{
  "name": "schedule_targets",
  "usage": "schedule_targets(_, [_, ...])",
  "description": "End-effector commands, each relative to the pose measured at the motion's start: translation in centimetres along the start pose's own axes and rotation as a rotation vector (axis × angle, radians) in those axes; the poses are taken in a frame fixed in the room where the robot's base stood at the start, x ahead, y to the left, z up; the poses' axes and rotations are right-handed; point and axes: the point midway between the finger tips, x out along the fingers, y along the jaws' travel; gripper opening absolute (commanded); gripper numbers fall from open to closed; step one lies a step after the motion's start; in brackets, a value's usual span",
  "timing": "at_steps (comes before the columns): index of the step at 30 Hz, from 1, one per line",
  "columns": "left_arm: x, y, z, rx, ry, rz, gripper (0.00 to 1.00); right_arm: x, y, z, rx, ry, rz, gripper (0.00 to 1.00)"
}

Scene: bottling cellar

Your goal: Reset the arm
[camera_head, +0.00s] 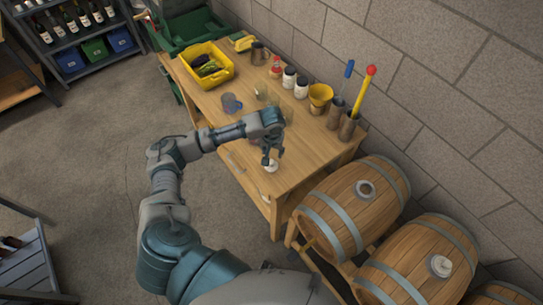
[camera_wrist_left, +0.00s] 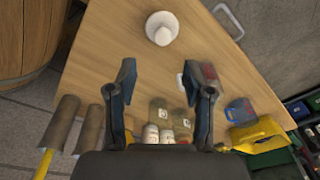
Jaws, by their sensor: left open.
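My left gripper (camera_head: 270,155) hangs over the near right part of the wooden table (camera_head: 318,148) in the head view. In the left wrist view its two fingers (camera_wrist_left: 163,82) stand wide apart with nothing between them. A small white rounded piece (camera_wrist_left: 162,28) sits on the table beyond the fingertips. It also shows just below the gripper in the head view (camera_head: 271,167). I cannot tell the exact height of the fingers above the table. My right gripper is not in view.
A bottle shelf (camera_head: 78,30) stands far left. The floor (camera_head: 85,155) left of the table is clear.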

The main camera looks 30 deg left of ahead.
Motion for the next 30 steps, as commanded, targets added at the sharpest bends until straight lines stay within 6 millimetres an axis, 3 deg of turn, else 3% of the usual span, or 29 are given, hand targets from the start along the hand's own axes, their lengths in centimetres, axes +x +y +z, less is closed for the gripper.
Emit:
schedule_targets(6, [-1.4, 0.1, 0.0, 0.001, 0.000, 0.001, 0.51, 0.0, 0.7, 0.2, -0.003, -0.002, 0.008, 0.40])
schedule_targets(15, [-1.3, -0.2, 0.0, 0.000, -0.001, 0.003, 0.51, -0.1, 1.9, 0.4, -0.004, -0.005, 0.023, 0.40])
schedule_targets(22, [-1.1, 0.0, 0.1, 0.008, -0.002, 0.005, 0.51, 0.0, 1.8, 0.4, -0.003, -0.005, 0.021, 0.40])
schedule_targets(26, [0.6, 2.5, 2.3, 0.101, 0.001, 0.039, 0.51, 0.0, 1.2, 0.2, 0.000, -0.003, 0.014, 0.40])
schedule_targets(30, [3.6, 7.7, 7.8, 0.296, 0.029, 0.139, 0.51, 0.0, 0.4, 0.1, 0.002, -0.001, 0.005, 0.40])
